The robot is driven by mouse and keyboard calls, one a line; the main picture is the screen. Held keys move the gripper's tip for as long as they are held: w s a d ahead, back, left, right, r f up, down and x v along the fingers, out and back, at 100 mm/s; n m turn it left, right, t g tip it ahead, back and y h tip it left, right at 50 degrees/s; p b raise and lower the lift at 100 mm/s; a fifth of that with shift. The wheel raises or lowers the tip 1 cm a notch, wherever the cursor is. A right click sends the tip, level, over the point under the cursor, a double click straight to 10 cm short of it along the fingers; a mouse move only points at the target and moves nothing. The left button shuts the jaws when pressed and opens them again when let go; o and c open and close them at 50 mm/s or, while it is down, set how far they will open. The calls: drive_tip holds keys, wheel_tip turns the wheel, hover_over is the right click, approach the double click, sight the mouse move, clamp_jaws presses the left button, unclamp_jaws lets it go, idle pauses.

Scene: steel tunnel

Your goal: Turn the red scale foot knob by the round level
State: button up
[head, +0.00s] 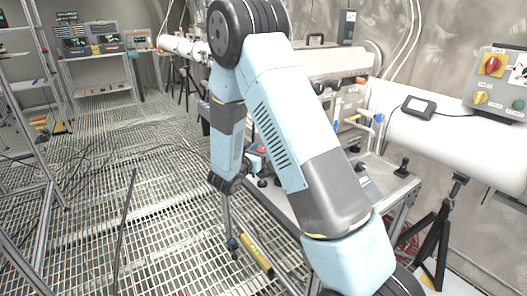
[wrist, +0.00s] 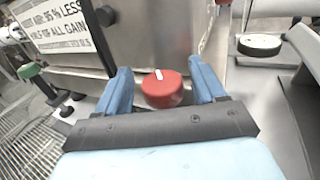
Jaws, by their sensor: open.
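The red knob (wrist: 161,89) shows in the wrist view, with a white mark on its top, low in front of a steel housing (wrist: 165,35). My gripper (wrist: 160,72) is open, with one blue finger on each side of the knob. Gaps show between the knob and both fingers, so it is not clamped. A round disc with a pale face and dark rim (wrist: 260,44), perhaps the round level, lies on the grey surface at the upper right. In the head view my own arm hides most of the area around the gripper, and I cannot make out the knob there.
A black-and-white sign (wrist: 62,27) is on the housing at the left in the wrist view. A green-topped knob (wrist: 32,71) stands farther left. In the head view, a black tripod (head: 440,235) stands at the right, and a yellow tool (head: 257,256) lies on the grating floor.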

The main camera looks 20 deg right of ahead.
drive_tip(key=shift+d, duration=0.1)
drive_tip(key=shift+c, duration=0.4)
drive_tip(key=c, duration=0.9)
drive_tip(key=shift+w+r+n+t+y, duration=0.1)
drive_tip(key=shift+n+t+y, duration=1.35)
drive_tip(key=shift+y, duration=0.35)
drive_tip(key=o, duration=1)
drive_tip(key=v, duration=1.3)
drive_tip(key=shift+s+a+f, duration=0.25)
drive_tip(key=shift+s+a, duration=0.05)
